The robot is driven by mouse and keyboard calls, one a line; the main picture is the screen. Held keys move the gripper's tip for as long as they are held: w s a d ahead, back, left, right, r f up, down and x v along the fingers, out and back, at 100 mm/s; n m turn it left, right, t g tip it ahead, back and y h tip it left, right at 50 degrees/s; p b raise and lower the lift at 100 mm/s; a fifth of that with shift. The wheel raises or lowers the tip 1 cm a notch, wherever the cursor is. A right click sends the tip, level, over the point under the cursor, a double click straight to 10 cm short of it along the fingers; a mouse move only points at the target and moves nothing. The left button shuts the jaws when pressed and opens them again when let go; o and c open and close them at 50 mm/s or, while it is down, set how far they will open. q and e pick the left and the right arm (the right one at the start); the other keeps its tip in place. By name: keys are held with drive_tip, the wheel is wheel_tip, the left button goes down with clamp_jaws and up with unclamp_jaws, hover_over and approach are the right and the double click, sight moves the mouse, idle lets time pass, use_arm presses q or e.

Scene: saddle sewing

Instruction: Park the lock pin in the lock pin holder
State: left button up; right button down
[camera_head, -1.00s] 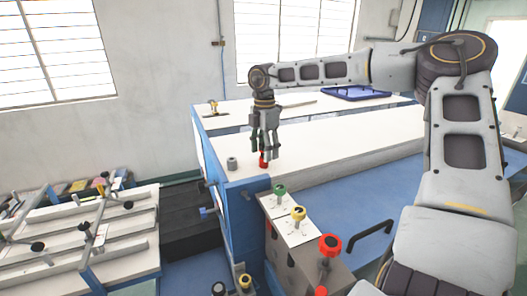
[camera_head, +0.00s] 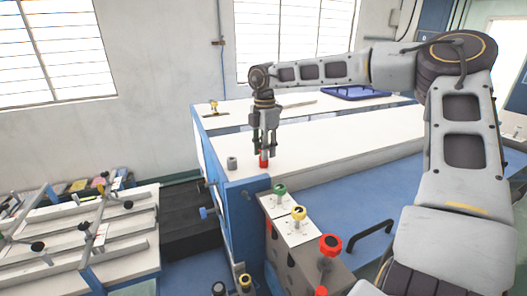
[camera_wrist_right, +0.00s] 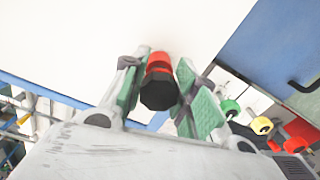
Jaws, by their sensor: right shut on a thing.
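My right gripper (camera_head: 265,150) points straight down over the front left part of the white bench top. It is shut on the lock pin, whose dark faceted head (camera_wrist_right: 158,92) sits between the green finger pads in the right wrist view. A red ring-like piece (camera_wrist_right: 159,63) shows just beyond the head; it is the small red piece (camera_head: 264,163) at the white top under the fingertips. I cannot tell whether this red piece is the holder or part of the pin, nor how deep the pin sits. My left gripper is not in view.
A small grey cylinder (camera_head: 232,163) stands left of the gripper near the bench edge. Green (camera_head: 280,190), yellow (camera_head: 298,213) and red (camera_head: 330,246) knobs stand on a block in front. A blue tray (camera_head: 355,93) lies at the back. The white top right of the gripper is clear.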

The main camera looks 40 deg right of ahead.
drive_tip(key=shift+r, duration=2.3)
idle(0.5)
drive_tip(key=shift+r, duration=1.9)
drive_tip(key=shift+f, duration=0.25)
drive_tip(key=w+a+r+n, duration=0.1)
drive_tip(key=w+a+n, duration=0.5)
drive_tip(key=a, duration=0.2)
drive_tip(key=shift+a, duration=0.3)
drive_tip(key=shift+r, duration=0.1)
